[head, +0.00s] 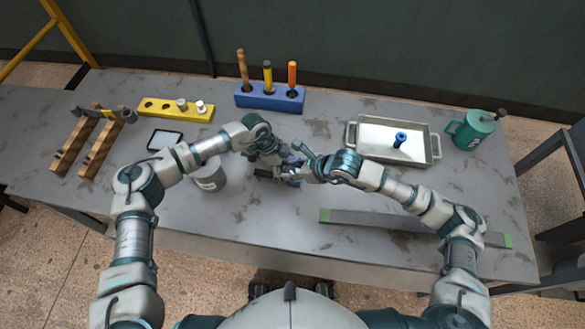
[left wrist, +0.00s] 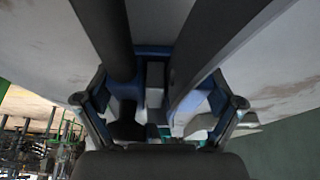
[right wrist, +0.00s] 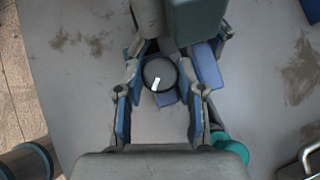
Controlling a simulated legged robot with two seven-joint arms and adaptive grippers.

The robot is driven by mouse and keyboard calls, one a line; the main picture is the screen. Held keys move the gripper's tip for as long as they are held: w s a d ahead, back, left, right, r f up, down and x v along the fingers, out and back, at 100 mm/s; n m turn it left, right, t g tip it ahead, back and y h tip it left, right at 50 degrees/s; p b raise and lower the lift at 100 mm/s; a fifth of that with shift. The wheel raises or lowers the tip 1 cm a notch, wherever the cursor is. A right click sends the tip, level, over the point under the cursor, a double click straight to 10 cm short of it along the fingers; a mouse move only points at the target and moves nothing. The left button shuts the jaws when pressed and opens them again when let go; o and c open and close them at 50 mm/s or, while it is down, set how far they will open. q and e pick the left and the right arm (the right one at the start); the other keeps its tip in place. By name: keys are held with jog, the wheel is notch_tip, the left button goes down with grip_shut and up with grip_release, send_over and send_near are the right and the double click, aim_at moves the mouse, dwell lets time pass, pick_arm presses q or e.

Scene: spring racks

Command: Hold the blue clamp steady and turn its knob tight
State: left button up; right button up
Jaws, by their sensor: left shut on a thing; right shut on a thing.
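The blue clamp (head: 293,181) is near the middle of the table, mostly hidden between my two grippers. In the right wrist view its blue body (right wrist: 208,66) shows beside a round dark knob (right wrist: 160,74) with a white mark. My right gripper (head: 308,173) is shut on the knob, with one finger on each side of it. My left gripper (head: 270,163) comes in from the left and is shut on the clamp. The left wrist view shows its fingers around dark and grey parts very close up, and the exact contact there is unclear.
A grey cup (head: 210,181) stands just left of my left gripper. A grey bar (head: 390,222) lies in front.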

dwell(0.4)
jog(key=o, duration=1.1)
jog(key=shift+o, duration=0.2)
jog(key=v, duration=1.2)
